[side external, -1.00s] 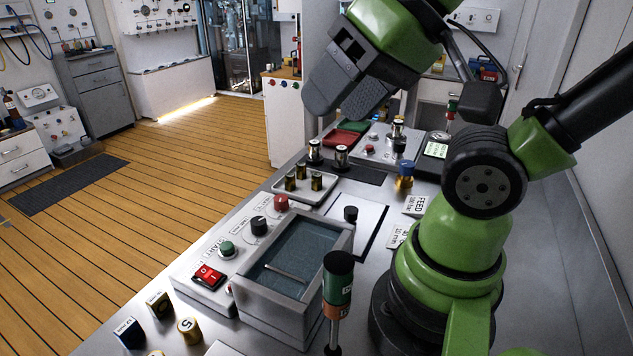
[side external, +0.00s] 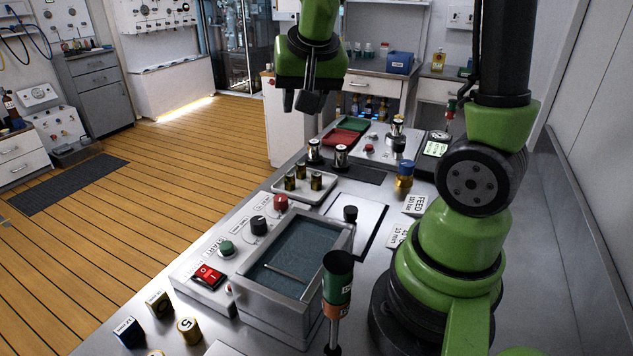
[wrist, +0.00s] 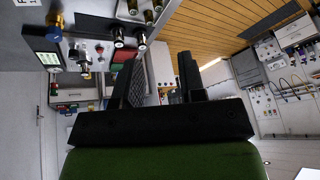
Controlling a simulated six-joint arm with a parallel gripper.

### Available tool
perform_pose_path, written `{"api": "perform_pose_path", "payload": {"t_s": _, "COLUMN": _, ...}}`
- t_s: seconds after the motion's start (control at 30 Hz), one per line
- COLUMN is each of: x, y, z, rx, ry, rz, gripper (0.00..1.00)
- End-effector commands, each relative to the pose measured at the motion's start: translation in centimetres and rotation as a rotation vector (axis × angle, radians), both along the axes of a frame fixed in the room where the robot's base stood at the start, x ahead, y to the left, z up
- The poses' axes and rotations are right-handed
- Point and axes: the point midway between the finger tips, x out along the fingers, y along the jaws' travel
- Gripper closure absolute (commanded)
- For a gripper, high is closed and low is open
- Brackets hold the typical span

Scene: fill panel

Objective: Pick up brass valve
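Several small brass cylinders (side external: 301,171) stand upright on a white tray (side external: 322,197); some also show at the top of the wrist view (wrist: 149,17). A brass piece with a blue cap (side external: 404,176) stands to their right on the bench, and it also shows in the wrist view (wrist: 55,22). I cannot tell which of these is the brass valve. My gripper (side external: 301,103) hangs above and behind the tray in the side view, fingers down. In the wrist view my gripper (wrist: 158,82) has its fingers apart with nothing between them.
Two dark-topped metal cylinders (side external: 341,157) stand just behind the tray. A red bin (side external: 338,138) and a green bin (side external: 354,125) lie farther back. A control box with knobs (side external: 243,246) and a water-filled tank (side external: 345,238) stand in front. The air around my gripper is clear.

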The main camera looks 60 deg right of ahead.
Motion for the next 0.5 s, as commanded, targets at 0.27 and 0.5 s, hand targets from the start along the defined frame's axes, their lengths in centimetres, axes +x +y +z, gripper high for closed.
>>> {"api": "perform_pose_path", "payload": {"t_s": 0.27, "x": 3.4, "y": -7.7, "z": -9.2, "rx": -0.026, "ry": 0.086, "rz": -0.243, "gripper": 0.63}}
{"api": "perform_pose_path", "payload": {"t_s": 0.5, "x": 3.6, "y": -10.4, "z": -14.3, "rx": -0.010, "ry": 0.108, "rz": -0.333, "gripper": 0.63}}
